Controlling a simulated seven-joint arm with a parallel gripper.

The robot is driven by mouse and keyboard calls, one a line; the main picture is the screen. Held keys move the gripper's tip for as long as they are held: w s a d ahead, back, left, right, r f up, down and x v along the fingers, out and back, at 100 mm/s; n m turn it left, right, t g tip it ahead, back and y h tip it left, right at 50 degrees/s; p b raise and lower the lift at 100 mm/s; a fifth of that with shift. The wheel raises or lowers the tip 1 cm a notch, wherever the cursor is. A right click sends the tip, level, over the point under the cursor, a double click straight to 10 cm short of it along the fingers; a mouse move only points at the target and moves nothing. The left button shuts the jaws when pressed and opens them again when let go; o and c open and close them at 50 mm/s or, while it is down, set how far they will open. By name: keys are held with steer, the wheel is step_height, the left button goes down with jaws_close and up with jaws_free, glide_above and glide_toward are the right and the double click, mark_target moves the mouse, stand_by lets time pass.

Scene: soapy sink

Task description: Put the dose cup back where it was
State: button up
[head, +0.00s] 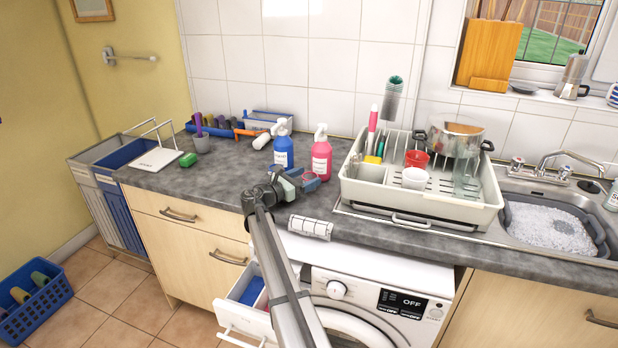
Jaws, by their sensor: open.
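My gripper (291,187) is over the counter in front of two pump bottles, one blue (283,148) and one pink (321,156). It is open, but its fingers are small and partly hidden by my wrist. A small blue item with a reddish round piece in it (309,178) is right beside the gripper; I cannot tell whether they touch. This reddish piece may be the dose cup, but it is too small to be sure. A red cup (417,158) and a white cup (414,179) stand in the white dish rack (454,213).
A grey-white roll-like item (310,228) lies at the counter's front edge. A pot (455,138) sits on the rack, left of the foamy sink (548,226). A drawer (247,312) is pulled out below. The counter left of my gripper is largely clear.

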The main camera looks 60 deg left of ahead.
steer(key=v, duration=1)
